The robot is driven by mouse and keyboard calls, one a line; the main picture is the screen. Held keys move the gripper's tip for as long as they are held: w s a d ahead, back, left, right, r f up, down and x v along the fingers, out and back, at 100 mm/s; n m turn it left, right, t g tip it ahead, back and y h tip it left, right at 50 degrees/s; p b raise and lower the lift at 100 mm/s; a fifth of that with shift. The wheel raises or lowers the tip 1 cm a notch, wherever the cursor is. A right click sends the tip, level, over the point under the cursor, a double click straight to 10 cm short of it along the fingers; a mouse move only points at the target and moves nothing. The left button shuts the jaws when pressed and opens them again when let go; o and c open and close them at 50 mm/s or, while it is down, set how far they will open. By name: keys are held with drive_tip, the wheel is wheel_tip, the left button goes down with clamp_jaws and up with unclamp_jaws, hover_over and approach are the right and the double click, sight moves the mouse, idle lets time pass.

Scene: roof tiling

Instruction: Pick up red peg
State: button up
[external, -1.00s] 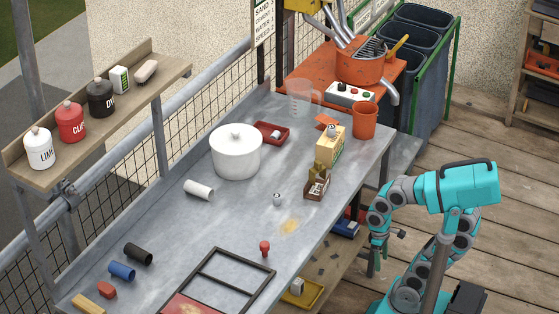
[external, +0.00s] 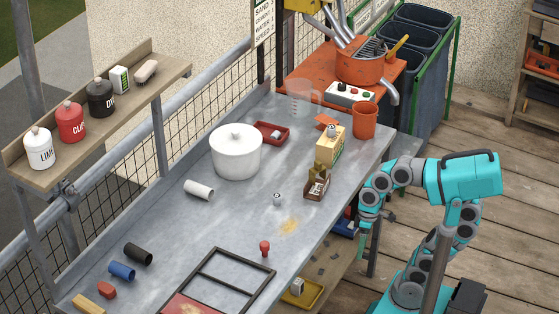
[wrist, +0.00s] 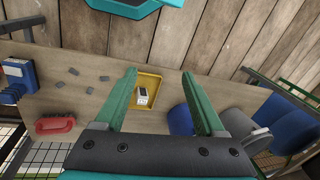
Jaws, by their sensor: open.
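The red peg (external: 265,248) stands on the grey metal workbench (external: 240,215), close to a dark rectangular frame. It has a round head on a narrower stem. My gripper (external: 376,232) is off the right side of the bench, pointing downward, well apart from the peg. In the wrist view my gripper (wrist: 158,74) shows two green fingers spread apart with nothing held between them. The peg does not show in the wrist view.
The dark frame (external: 240,263) lies in front of the peg. Below the bench, a shelf holds a yellow tray (wrist: 147,78). Bench around the peg is mostly clear.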

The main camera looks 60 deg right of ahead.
sight(268, 243)
drive_tip(key=w+a+r+n+y+p, duration=0.2)
drive_tip(key=a+r+n+y, duration=0.15)
drive_tip(key=a+r, duration=0.75)
drive_tip(key=w+a+r+n+y+p, duration=0.1)
drive_tip(key=a+r+n+y, duration=0.25)
drive_tip(key=a+r, duration=0.75)
drive_tip(key=w+r+h+p, duration=0.1)
drive_tip(key=w, duration=0.1)
drive_tip(key=w+a+r+h+p, duration=0.1)
drive_tip(key=w+r, duration=0.1)
drive_tip(key=w, duration=0.1)
drive_tip(key=w+a+r+t+h+p, duration=0.1)
drive_tip(key=w+r, duration=0.1)
drive_tip(key=w, duration=0.1)
drive_tip(key=shift+r+h, duration=0.25)
drive_tip(key=shift+h, duration=0.05)
drive_tip(key=w+a+r+t+h+p, duration=0.2)
drive_tip(key=w+a, duration=0.2)
drive_tip(key=a, duration=0.5)
drive_tip(key=shift+n, duration=0.3)
drive_tip(key=shift+w+d+x, duration=0.15)
drive_tip(key=shift+d+x, duration=0.05)
drive_tip(key=shift+x, duration=1.55)
drive_tip(key=shift+w+d+x, duration=0.1)
drive_tip(key=shift+d+x, duration=0.05)
drive_tip(key=shift+x, duration=1.6)
drive_tip(key=shift+c, duration=0.2)
clamp_jaws()
